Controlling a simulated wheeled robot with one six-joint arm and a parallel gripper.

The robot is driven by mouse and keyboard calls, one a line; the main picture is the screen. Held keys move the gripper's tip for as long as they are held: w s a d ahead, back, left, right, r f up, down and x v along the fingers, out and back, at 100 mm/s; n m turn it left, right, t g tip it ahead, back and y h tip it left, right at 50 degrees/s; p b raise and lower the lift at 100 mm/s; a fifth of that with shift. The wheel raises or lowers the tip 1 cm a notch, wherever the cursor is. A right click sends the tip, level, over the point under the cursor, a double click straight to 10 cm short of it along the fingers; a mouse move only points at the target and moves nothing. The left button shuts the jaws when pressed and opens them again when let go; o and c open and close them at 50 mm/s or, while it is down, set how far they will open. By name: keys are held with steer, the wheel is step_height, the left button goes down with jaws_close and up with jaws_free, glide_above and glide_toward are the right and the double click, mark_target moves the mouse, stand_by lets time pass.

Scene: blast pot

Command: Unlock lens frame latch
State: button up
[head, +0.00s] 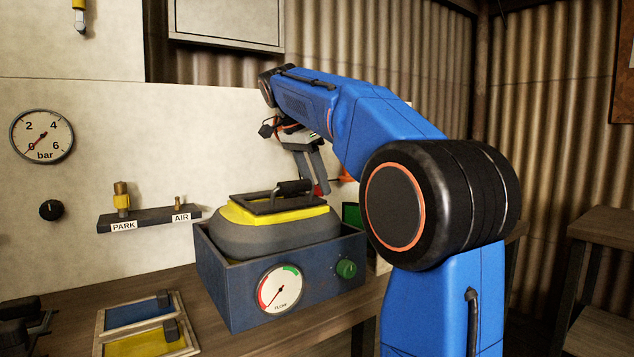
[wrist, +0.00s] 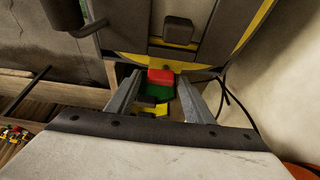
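The grey hood with its yellow-edged lens frame (head: 278,208) sits in a dark blue box in the head view. The frame carries a black handle (head: 292,187). In the wrist view, the dark frame (wrist: 208,45) with its yellow edge fills the top. A small red block (wrist: 160,76), possibly the latch, sits at the frame's near edge, with green below it. My gripper (wrist: 160,80) is open, its fingers on either side of the red block with visible gaps. In the head view, my gripper (head: 319,188) points down beside the frame's far right; its fingertips are partly hidden.
A shelf marked PARK and AIR (head: 150,219) is on the wall. Blue and yellow panels (head: 140,325) lie at the front left. Dark cables (wrist: 235,105) hang beside my right finger.

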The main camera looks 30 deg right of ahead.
steer(key=c, duration=0.7)
steer(key=shift+c, duration=0.2)
steer(key=shift+n, duration=0.3)
steer(key=shift+s+d+n+t, duration=0.15)
steer(key=shift+n+t, duration=0.45)
steer(key=shift+n, duration=0.6)
steer(key=n, duration=0.2)
steer(key=n+t, duration=0.1)
steer(key=n, duration=0.1)
steer(key=shift+d+n+t+y, duration=0.2)
steer(key=shift+n+t+y, duration=0.1)
steer(key=shift+y, duration=0.1)
steer(key=n, duration=0.1)
steer(key=n+y, duration=0.1)
steer(key=n, duration=0.1)
steer(key=n+t, duration=0.1)
steer(key=n, duration=0.1)
steer(key=shift+d+y, duration=0.3)
steer(key=shift+y, duration=0.1)
steer(key=n+y, duration=0.1)
steer(key=n, duration=0.4)
steer(key=shift+w+d+t+y, duration=0.1)
steer(key=shift+w+t+y, duration=0.1)
steer(key=shift+t+y, duration=0.15)
steer(key=shift+n, duration=0.3)
